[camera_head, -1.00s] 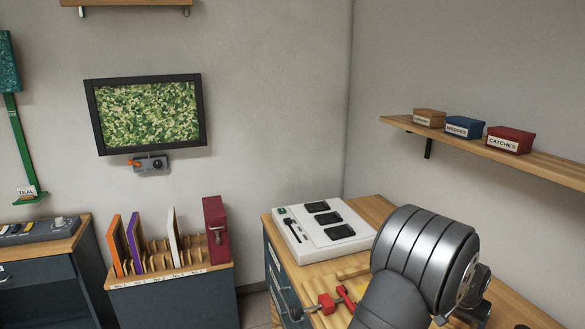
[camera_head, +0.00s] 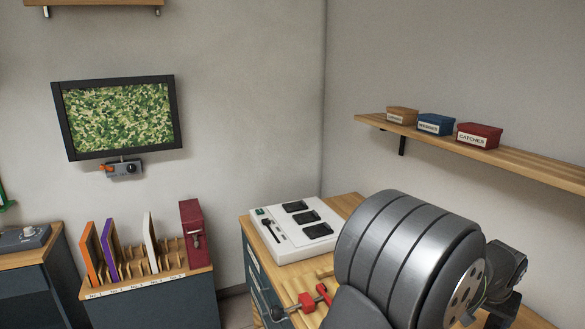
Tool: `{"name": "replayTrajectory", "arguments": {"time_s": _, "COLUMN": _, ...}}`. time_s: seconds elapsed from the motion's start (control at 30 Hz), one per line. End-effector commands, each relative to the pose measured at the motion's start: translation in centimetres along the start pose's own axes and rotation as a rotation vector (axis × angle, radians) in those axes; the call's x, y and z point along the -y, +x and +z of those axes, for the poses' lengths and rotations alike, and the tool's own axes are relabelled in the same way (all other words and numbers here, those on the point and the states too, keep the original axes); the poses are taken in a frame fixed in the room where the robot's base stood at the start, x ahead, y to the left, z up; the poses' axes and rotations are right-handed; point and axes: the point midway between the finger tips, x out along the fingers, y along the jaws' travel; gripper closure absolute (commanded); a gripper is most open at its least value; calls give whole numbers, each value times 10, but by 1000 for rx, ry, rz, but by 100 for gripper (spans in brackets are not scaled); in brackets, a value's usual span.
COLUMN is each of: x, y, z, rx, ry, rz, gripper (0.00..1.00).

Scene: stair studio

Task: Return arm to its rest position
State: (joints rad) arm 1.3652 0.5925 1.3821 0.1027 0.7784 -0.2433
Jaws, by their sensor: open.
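My arm shows at the lower right as a large ribbed grey link (camera_head: 405,255) with a pale disc on its right end. A dark part (camera_head: 506,275) of my arm juts out beyond that disc. My gripper's fingers are not in view, so I see nothing held. The arm is in front of the wooden worktop (camera_head: 345,203) and hides much of its right side.
A white panel (camera_head: 292,248) with black pads lies on the worktop, beside a red clamp-like piece (camera_head: 308,302). A wall shelf (camera_head: 480,153) carries brown (camera_head: 402,116), blue (camera_head: 436,125) and red (camera_head: 480,136) boxes. A slotted rack (camera_head: 165,263) stands left.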

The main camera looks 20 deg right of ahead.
Motion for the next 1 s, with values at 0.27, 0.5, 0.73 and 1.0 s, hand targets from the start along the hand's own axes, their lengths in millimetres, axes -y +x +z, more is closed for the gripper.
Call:
{"name": "replayTrajectory", "arguments": {"time_s": 0.27, "x": 64, "y": 6, "z": 0, "rx": 7, "ry": -59, "rz": -25, "gripper": 21}}
{"name": "replayTrajectory", "arguments": {"time_s": 0.5, "x": 112, "y": 7, "z": 4, "rx": 10, "ry": -103, "rz": -41, "gripper": 21}}
{"name": "replayTrajectory", "arguments": {"time_s": 0.73, "x": 158, "y": 7, "z": 11, "rx": 13, "ry": -146, "rz": -58, "gripper": 21}}
{"name": "replayTrajectory", "arguments": {"time_s": 1.0, "x": 210, "y": 5, "z": 23, "rx": 16, "ry": -197, "rz": -78, "gripper": 21}}
